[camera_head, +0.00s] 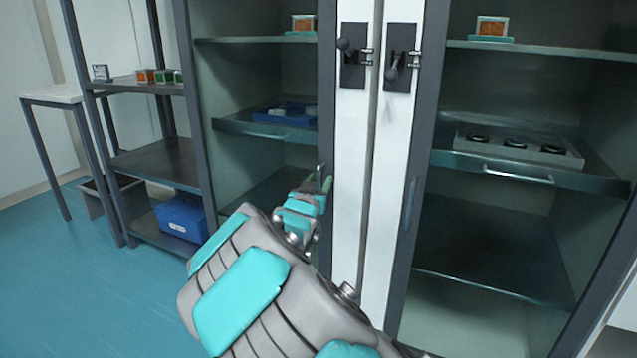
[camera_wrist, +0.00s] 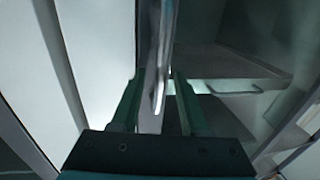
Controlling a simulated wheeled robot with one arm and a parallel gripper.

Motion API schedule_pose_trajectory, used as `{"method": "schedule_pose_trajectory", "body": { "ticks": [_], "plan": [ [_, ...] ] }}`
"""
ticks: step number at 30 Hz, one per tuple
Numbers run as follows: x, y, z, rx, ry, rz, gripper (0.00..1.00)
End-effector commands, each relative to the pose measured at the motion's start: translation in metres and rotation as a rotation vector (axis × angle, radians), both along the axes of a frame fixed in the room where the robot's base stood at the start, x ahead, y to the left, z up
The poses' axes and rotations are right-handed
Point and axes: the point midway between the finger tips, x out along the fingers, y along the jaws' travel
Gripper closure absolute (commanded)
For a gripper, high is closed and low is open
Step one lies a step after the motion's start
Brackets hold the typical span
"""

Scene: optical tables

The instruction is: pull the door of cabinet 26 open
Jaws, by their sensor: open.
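Two glass-fronted cabinets with dark frames stand side by side; no number is legible on either. My gripper (camera_head: 321,184) is at the right-hand frame of the left cabinet (camera_head: 197,100), beside the door's upright handle (camera_head: 320,172). In the wrist view, the open fingers (camera_wrist: 158,80) stand on either side of a pale upright bar (camera_wrist: 154,50), which appears to be this handle. I cannot tell whether either finger touches it. The left door looks shut. The right cabinet (camera_head: 432,100) has its own upright handle (camera_head: 411,204). My forearm hides the left cabinet's lower part.
White panels with two black latches (camera_head: 353,57) (camera_head: 399,58) stand between the cabinets. Shelves inside hold a blue tray (camera_head: 284,117) and a grey tray (camera_head: 540,152). A dark open rack (camera_head: 150,160) with a blue bin (camera_head: 183,215) stands left. The blue floor (camera_head: 80,285) is clear at front left.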

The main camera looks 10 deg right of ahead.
Motion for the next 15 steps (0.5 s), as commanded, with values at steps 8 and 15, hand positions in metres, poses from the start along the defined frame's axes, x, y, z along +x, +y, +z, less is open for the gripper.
{"method": "schedule_pose_trajectory", "body": {
  "ticks": [8,15],
  "plan": [
    [-0.0002,0.0003,0.0002,0.0,0.0,0.001,0.71],
    [-0.0002,0.0005,0.0002,0.0,0.0,0.001,0.98]
  ]
}}
